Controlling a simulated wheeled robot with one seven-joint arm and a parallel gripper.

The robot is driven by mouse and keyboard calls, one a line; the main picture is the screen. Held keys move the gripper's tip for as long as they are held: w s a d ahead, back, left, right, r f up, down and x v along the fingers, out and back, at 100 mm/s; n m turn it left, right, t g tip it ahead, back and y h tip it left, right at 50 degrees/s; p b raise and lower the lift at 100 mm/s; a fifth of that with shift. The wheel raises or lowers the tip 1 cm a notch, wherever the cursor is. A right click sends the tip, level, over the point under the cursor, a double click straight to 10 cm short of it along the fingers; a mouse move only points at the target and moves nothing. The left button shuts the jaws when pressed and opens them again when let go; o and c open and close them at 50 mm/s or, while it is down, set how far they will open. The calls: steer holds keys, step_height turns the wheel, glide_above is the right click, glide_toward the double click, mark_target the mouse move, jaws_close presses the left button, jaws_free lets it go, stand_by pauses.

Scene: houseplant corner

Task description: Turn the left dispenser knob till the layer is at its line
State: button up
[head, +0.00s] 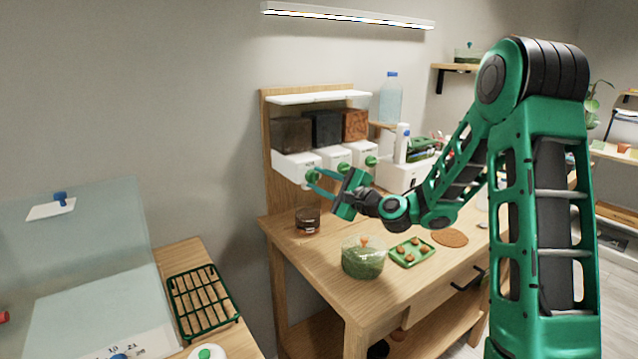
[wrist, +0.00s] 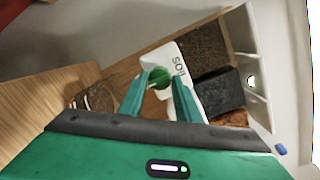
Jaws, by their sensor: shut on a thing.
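The dispenser unit has white fronts side by side, with bins of dark brown, black and reddish-brown material above. The left dispenser (head: 294,165) has a green knob (head: 311,175). In the wrist view the knob (wrist: 159,77) sits on a white front marked "SOIL" (wrist: 179,66). My gripper (head: 315,180) reaches in from the right and is shut on this knob, a finger on each side. A glass jar (head: 307,221) with a dark brown layer stands on the table below the left dispenser. It shows partly in the wrist view (wrist: 95,98). I cannot make out its line.
The middle dispenser (head: 335,155) and right dispenser (head: 362,153) are close on the right. A lidded glass container of green matter (head: 362,262), a green tray (head: 399,262) and a round brown mat (head: 450,238) lie in front on the table.

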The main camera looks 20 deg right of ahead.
steer(key=shift+d+f, duration=0.25)
steer(key=o, duration=0.9)
steer(key=shift+o, duration=0.6)
steer(key=shift+a+r, duration=0.1)
steer(key=v, duration=1)
steer(key=shift+s, duration=0.25)
